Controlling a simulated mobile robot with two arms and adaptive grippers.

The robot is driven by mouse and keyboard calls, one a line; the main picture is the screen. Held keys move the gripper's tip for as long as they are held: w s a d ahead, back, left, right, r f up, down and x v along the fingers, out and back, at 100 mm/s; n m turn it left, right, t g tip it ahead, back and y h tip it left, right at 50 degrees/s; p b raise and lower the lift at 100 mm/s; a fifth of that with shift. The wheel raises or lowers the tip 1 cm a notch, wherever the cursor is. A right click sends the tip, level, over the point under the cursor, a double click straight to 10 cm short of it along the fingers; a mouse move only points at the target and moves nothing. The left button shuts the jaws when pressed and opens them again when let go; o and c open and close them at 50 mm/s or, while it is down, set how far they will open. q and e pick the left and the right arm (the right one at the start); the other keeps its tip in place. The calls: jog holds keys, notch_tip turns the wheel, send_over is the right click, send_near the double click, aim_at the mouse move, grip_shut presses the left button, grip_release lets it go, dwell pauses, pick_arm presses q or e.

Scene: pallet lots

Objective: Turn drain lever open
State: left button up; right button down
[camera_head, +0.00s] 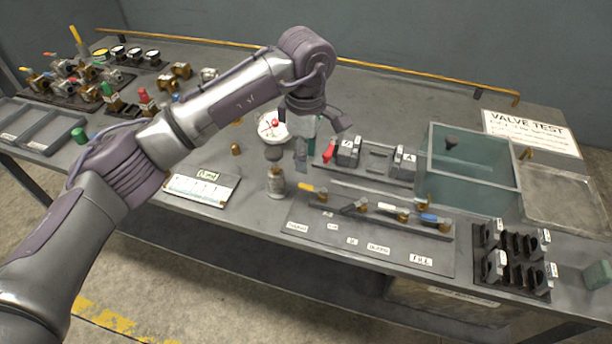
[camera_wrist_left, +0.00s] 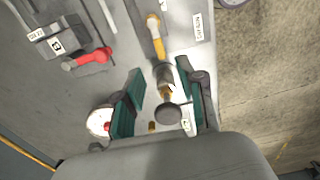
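A grey valve panel (camera_head: 340,248) at the table's front carries a row of levers: yellow (camera_head: 314,188), dark (camera_head: 347,206), white (camera_head: 393,210) and blue (camera_head: 436,219). Small white labels sit in front of them; one reads FILL, but I cannot tell which lever is the drain. In the left wrist view the yellow lever (camera_wrist_left: 155,36) is ahead of the fingers. My left gripper (camera_head: 306,142) hangs above the table behind and left of the panel. Its teal fingers are apart and empty in the left wrist view (camera_wrist_left: 160,97). My right gripper is out of view.
A dark-capped bottle (camera_head: 276,182) stands left of the panel, showing between the fingers in the wrist view (camera_wrist_left: 169,112). A red-handled fixture (camera_head: 329,153) is behind the panel. A glass tank (camera_head: 475,165) and black clips (camera_head: 512,262) are at right.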

aim_at(306, 186)
pick_arm(q)
notch_tip(306, 186, down, 8)
jog(key=shift+p, duration=0.7)
grip_shut()
